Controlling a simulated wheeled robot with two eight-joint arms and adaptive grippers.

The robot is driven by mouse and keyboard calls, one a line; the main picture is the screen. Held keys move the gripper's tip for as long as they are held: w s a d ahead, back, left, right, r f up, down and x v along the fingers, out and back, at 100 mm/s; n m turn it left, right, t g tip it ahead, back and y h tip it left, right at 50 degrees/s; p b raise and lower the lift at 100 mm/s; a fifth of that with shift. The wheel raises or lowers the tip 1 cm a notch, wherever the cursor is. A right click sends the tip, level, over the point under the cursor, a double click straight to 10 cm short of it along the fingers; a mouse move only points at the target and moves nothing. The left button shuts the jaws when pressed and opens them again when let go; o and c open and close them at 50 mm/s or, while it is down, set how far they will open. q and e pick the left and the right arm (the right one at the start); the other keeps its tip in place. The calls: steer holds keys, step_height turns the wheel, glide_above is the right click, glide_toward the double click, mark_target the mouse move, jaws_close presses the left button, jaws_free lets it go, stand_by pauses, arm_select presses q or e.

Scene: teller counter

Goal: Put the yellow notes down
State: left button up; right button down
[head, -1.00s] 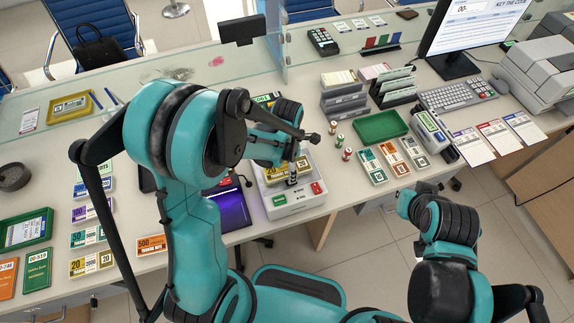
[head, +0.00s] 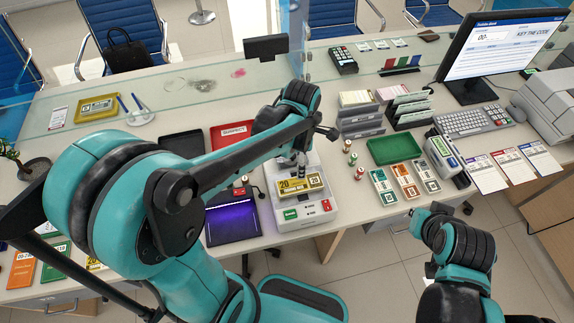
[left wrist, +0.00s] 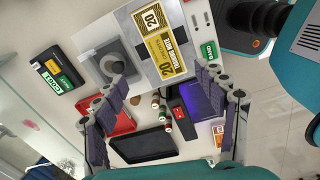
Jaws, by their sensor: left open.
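The yellow notes (head: 300,184), marked 20, lie on top of the white counting machine (head: 290,212) in the head view. They also show in the left wrist view (left wrist: 166,52), beyond my fingertips. My left gripper (head: 301,166) is over the machine, close behind the notes in the head view. In the left wrist view the fingers of my left gripper (left wrist: 163,80) are spread wide, with nothing held between them. My forearm hides part of the counter left of the machine. My right gripper (head: 425,218) is in front of the counter; its fingers cannot be made out.
A purple-lit pad (head: 232,222) is left of the machine. A red tray (head: 231,134) with a bundle and a black tray (head: 182,144) lie behind my arm. Small coin rolls (head: 350,158), a green tray (head: 393,150) and coloured bundles (head: 405,181) are to the right.

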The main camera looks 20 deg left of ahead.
arm_select(q)
steer(key=s+a+r+m+t, duration=0.2)
steer(key=s+m, duration=0.3)
steer(key=m, duration=0.6)
steer(key=s+a+r+m+t, duration=0.2)
steer(key=s+r+m+t, duration=0.2)
steer(key=m, duration=0.7)
steer(key=shift+s+r+m+t, duration=0.3)
steer(key=shift+s+r, duration=0.05)
steer(key=shift+r, duration=0.15)
steer(key=shift+a, duration=0.1)
